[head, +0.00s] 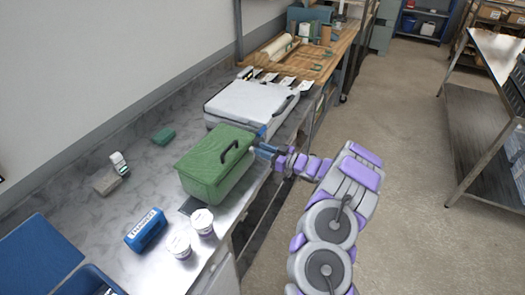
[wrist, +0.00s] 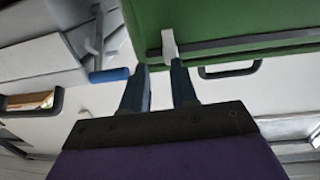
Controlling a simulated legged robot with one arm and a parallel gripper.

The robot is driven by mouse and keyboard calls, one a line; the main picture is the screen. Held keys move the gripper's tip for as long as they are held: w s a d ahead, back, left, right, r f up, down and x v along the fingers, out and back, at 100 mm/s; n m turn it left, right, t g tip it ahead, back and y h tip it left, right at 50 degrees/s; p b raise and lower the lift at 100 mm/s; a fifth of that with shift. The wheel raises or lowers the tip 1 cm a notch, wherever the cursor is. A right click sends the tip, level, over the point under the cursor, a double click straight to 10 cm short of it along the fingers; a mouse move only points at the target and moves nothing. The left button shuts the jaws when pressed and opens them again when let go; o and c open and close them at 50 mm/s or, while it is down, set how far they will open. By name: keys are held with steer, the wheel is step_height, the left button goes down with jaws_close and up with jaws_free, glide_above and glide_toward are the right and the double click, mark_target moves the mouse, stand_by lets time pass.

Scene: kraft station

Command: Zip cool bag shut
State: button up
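The green cool bag (head: 205,170) stands on the metal counter with its lid down and a dark handle on top. In the wrist view, the green bag (wrist: 240,15) fills the upper right, with a dark zip track (wrist: 250,43) along its edge. A pale zip pull (wrist: 168,43) hangs at the track's left end. My gripper (head: 262,143) is at the bag's far right corner. In the wrist view, my gripper (wrist: 160,68) shows two blue fingers apart, with the pull just ahead of the right fingertip. I cannot tell whether they touch.
A white case (head: 250,103) stands close behind the bag. Two white tubs (head: 202,221), a blue labelled box (head: 146,229), a green block (head: 164,136) and a small bottle (head: 119,163) are on the counter (head: 75,190). The floor (head: 400,130) to the right is clear.

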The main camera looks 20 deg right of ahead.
steer(key=shift+d, duration=0.2)
steer(key=shift+c, duration=1.5)
steer(key=shift+a, duration=0.4)
steer(key=shift+c, duration=0.7)
steer(key=shift+a+r, duration=0.15)
steer(key=shift+a, duration=0.7)
jaws_close()
steer(key=shift+d, duration=1.05)
steer(key=shift+a, duration=0.85)
steer(key=shift+o, duration=2)
jaws_free()
steer(key=shift+d, duration=0.65)
steer(key=o, duration=0.4)
steer(key=shift+a, duration=0.3)
steer(key=p+v, duration=0.2)
steer(key=v, duration=1.5)
steer(key=shift+p, duration=0.4)
steer(key=shift+s+f, duration=0.1)
steer(key=shift+f, duration=0.1)
